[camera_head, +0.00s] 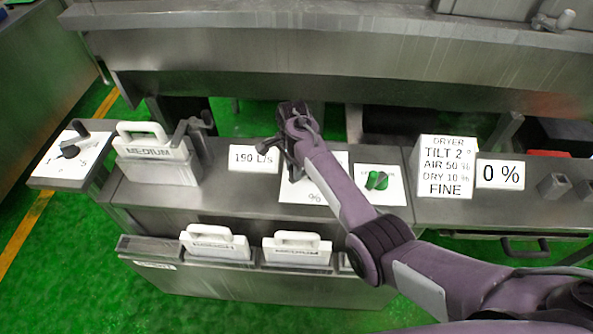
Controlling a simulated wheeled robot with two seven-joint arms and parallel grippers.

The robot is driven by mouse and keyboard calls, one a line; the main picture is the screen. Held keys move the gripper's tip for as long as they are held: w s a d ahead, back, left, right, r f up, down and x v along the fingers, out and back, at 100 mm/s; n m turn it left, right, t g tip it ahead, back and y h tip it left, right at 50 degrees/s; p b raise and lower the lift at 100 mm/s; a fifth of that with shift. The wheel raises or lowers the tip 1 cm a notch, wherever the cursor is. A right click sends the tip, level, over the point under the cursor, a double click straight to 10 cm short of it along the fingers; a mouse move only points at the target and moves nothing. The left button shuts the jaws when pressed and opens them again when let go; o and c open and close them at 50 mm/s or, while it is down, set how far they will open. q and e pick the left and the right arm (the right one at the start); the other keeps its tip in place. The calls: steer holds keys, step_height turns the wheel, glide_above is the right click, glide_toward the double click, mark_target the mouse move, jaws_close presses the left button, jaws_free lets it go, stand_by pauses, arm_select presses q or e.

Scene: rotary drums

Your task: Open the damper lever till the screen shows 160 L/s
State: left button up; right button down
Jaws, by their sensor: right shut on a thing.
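The small screen (254,158) on the bench top shows a figure in L/s. Its middle digit is hard to read; it looks like 150 or 190. Just right of it is a white scale plate (301,193) with a % mark, partly covered by my right arm. My right gripper (284,150) is over the far left part of this plate, shut on the damper lever. The gripper and forearm hide most of the lever, so its exact angle cannot be told. My left gripper is not in view.
A green knob (376,181) sits close to the right of my forearm. A dryer sign (446,167) and a 0 % display (500,174) stand further right. White-handled MEDIUM screens (155,158) and a black knob (70,150) are at left. A metal housing runs behind.

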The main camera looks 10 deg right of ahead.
steer(key=c, duration=1.2)
jaws_free()
steer(key=shift+w, duration=0.1)
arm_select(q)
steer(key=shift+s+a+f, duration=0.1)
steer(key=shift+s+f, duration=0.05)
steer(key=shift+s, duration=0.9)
arm_select(e)
step_height(320, 180, up, 8)
steer(key=shift+f+b, duration=0.1)
steer(key=shift+b, duration=0.75)
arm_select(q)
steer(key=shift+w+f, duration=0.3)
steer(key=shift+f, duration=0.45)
